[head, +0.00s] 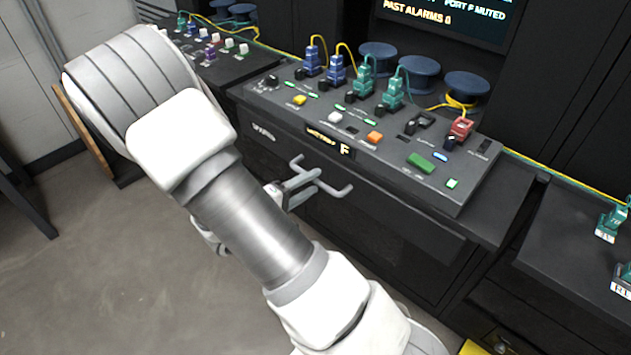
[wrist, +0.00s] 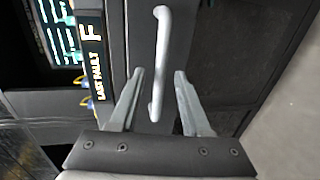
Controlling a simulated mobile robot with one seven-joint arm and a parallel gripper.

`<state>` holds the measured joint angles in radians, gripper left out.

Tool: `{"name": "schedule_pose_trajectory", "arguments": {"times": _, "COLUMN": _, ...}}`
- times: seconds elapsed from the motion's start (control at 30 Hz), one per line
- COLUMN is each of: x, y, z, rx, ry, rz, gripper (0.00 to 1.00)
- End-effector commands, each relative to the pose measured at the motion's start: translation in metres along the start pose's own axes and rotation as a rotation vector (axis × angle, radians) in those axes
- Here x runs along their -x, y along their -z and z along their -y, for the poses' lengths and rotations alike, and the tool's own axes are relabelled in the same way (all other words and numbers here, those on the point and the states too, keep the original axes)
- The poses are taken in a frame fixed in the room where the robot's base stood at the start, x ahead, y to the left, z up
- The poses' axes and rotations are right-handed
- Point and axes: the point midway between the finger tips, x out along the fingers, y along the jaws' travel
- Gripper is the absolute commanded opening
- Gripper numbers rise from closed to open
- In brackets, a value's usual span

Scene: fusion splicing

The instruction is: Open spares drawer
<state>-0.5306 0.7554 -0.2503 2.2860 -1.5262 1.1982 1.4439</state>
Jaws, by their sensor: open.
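A pale grey bar handle (head: 340,191) stands out from the dark front panel (head: 375,225) below the sloped console. My gripper (head: 308,183) is at the handle, open and empty. In the wrist view the handle (wrist: 162,50) runs lengthwise between the two fingers of my gripper (wrist: 160,78), with a gap on each side. I cannot tell how deep the handle sits between the fingers. My arm hides part of the cabinet front in the head view.
The console (head: 300,110) above carries buttons, plugs with cables and a display reading F (head: 330,143). Dark blue spools (head: 418,72) stand behind it. Teal plugs (head: 610,222) stand on the right-hand surface. Open floor (head: 90,260) lies to the left.

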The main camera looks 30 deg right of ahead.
Motion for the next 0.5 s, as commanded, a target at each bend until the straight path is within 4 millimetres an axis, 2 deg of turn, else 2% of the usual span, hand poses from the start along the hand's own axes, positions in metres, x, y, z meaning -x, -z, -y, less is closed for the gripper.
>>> {"name": "schedule_pose_trajectory", "arguments": {"times": 0.2, "x": -0.021, "y": 0.0, "z": 0.0, "rx": -0.001, "ry": 0.0, "rz": 0.0, "gripper": 0.47}}
{"name": "schedule_pose_trajectory", "arguments": {"times": 0.5, "x": -0.023, "y": 0.0, "z": 0.0, "rx": -0.001, "ry": 0.001, "rz": -0.001, "gripper": 0.47}}
